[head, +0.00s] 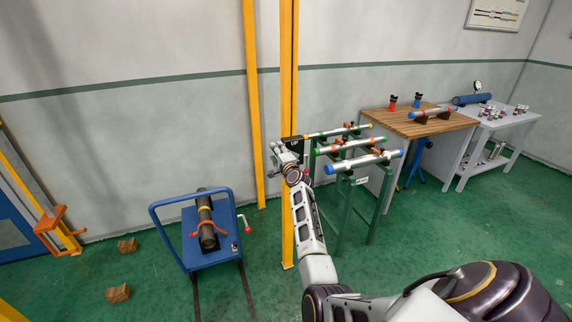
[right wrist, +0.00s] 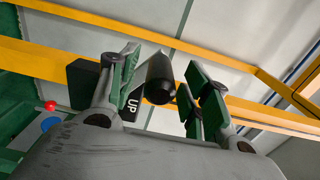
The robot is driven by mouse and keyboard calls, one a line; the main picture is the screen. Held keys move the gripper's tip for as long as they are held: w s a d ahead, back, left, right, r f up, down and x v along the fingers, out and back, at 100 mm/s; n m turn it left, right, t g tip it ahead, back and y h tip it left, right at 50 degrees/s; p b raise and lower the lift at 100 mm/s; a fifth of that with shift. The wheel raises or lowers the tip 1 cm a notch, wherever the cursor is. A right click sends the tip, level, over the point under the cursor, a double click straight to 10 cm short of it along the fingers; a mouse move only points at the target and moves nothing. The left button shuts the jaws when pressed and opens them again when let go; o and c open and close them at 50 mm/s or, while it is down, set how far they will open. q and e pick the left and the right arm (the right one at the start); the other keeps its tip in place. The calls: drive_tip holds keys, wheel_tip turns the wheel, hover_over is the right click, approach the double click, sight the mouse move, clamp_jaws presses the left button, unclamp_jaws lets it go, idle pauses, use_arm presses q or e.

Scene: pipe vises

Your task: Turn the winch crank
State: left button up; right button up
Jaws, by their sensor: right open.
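A black winch box (head: 291,140) is fixed on the yellow post, partly hidden behind my right gripper (head: 282,150). In the right wrist view, a black cylindrical grip (right wrist: 160,78), which looks like the crank handle, lies between the green-padded fingers of my right gripper (right wrist: 160,88). The fingers are open, with gaps visible on both sides of the grip. A dark plate marked "UP" (right wrist: 133,104) shows beside the left finger. The crank's arm cannot be made out. My left gripper is not in view.
A green rack (head: 345,205) with several pipes stands close right of the post. A blue trolley (head: 212,258) with a dark pipe stands to the left. A wooden-topped workbench (head: 420,125) and a grey table (head: 500,120) stand back right. Brown blocks (head: 118,293) lie on the floor.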

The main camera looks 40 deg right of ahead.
drive_tip(key=v, duration=1)
idle(0.4)
idle(0.7)
